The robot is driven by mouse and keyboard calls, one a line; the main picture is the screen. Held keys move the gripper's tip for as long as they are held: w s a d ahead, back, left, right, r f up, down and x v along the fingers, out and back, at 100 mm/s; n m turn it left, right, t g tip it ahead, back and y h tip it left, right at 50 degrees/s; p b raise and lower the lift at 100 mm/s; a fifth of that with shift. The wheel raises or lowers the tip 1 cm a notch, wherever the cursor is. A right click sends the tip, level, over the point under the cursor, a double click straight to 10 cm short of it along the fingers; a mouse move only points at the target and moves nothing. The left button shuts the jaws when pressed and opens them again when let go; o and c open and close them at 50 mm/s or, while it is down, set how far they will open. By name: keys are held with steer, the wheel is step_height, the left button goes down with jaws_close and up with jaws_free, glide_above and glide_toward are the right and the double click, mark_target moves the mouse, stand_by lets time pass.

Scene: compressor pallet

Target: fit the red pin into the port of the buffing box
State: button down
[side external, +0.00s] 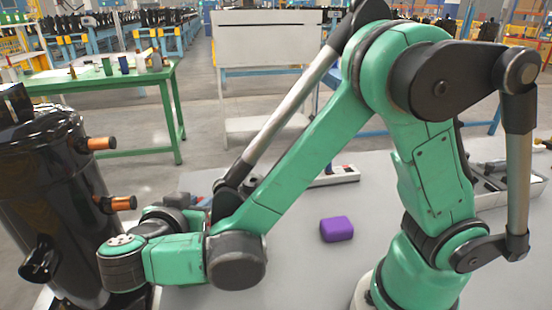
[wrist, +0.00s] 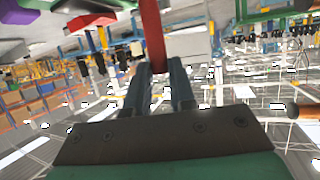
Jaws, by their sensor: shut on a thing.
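The red pin (wrist: 152,30) stands between the two dark fingers of my gripper (wrist: 165,68) in the wrist view. My gripper is shut on it, and the pin extends past the fingertips to the top edge of that view. In the side view the fingers and the pin are hidden behind my wrist links, close to a black compressor. I cannot make out the buffing box or its port for certain in either view.
The black compressor (side external: 50,190) stands at the left, with copper stubs (side external: 101,143) sticking out to the right. A purple block (side external: 337,229) lies on the grey table (side external: 300,275). A white strip (side external: 338,176) lies behind it. The table around the block is clear.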

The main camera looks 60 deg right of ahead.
steer(key=shift+f, duration=0.9)
steer(key=shift+f, duration=0.1)
steer(key=c, duration=0.7)
jaws_free()
steer(key=shift+c, duration=0.2)
steer(key=v, duration=0.7)
steer(key=shift+s+a, duration=0.2)
